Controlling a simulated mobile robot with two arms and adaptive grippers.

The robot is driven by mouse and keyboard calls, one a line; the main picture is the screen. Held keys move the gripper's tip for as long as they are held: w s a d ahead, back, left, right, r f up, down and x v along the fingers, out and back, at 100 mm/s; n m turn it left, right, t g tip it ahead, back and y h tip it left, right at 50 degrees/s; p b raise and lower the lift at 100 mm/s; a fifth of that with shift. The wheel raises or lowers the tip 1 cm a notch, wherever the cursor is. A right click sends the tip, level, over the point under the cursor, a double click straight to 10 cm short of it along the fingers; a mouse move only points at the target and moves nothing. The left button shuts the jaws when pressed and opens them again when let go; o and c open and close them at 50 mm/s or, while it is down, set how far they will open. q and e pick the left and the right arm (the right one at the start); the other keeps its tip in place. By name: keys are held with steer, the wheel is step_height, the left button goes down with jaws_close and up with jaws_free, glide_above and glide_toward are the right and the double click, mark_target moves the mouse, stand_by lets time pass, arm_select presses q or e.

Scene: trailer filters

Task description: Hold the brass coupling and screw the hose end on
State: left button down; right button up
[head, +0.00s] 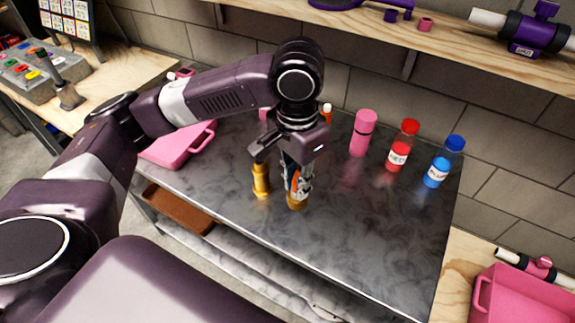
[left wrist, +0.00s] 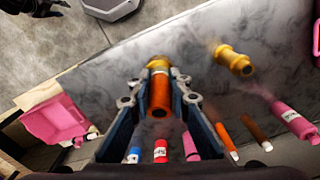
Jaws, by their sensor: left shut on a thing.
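A gold-coloured brass coupling (head: 261,180) stands on the dark marbled tabletop; it also shows right of my fingers in the left wrist view (left wrist: 235,58). My left gripper (head: 298,184) points down just right of it, apart from it. It is shut on an orange piece with a brass end, which looks like the hose end (left wrist: 160,95). The brass end (head: 297,202) is below the fingertips, at or close to the tabletop; I cannot tell if it touches. A dark shape at the left wrist view's top left looks like my right gripper (left wrist: 40,9); its fingers are unclear.
A pink bottle (head: 362,134), a red bottle (head: 403,146) and a blue bottle (head: 444,161) stand along the back. A pink tray (head: 185,146) is at left, a pink crate (head: 522,300) at lower right. A shelf (head: 400,32) overhangs the back. The tabletop's right front is clear.

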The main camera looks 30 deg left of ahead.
arm_select(q)
steer(key=s+n, duration=0.3)
steer(key=s+a+f+n, duration=0.1)
steer(key=shift+s+a+b, duration=0.1)
steer(key=shift+s+b, duration=0.2)
steer(key=shift+b, duration=0.1)
steer(key=shift+a, duration=0.15)
